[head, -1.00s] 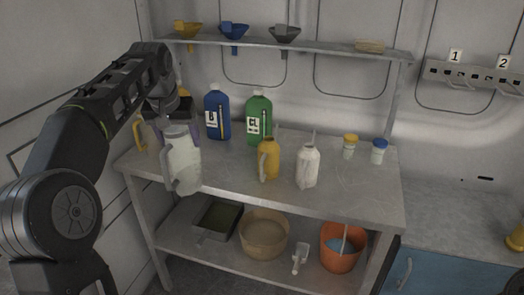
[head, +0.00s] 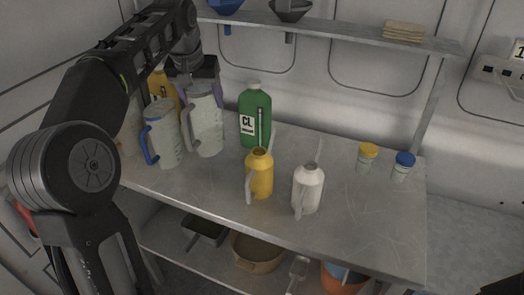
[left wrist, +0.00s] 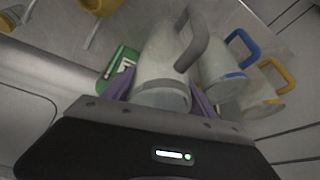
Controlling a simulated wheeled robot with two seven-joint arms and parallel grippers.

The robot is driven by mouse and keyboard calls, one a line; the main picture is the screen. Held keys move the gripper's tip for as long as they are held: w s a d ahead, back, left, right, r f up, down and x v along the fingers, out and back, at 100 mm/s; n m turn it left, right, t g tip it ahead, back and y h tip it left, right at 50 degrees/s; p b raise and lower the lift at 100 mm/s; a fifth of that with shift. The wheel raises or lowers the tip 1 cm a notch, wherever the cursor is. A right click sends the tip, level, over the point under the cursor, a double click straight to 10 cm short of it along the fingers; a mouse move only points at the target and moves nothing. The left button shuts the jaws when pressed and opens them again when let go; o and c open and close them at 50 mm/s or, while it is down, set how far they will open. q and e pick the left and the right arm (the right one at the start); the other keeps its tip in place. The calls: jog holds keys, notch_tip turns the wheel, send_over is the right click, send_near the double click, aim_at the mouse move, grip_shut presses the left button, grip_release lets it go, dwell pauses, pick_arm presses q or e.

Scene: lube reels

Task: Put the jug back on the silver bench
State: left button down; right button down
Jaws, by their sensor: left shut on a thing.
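My left gripper (head: 198,88) is shut on a pale translucent jug with a grey handle (head: 208,128) and holds it upright at the back left of the silver bench (head: 345,225). I cannot tell whether its base touches the bench top. In the left wrist view the jug (left wrist: 160,72) sits between the purple fingers (left wrist: 160,98). A similar jug with a blue handle (head: 168,142) stands just left of it, and the left wrist view shows this one (left wrist: 222,70) and a yellow-handled jug (left wrist: 262,98) beyond.
A green CL bottle (head: 255,118) stands close right of the held jug. A yellow can (head: 260,175) and a white can (head: 308,190) stand in front. Two small capped jars (head: 367,157) (head: 403,167) are at right. The bench's right front is clear. A shelf (head: 350,35) runs above.

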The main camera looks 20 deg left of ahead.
aim_at(207, 131)
pick_arm(q)
jog(key=shift+s+r, duration=0.1)
jog(key=shift+s, duration=0.05)
notch_tip(207, 131, down, 6)
jog(key=shift+f, duration=0.15)
dwell(0.4)
notch_tip(207, 131, down, 4)
jog(key=shift+r, duration=0.15)
dwell(0.3)
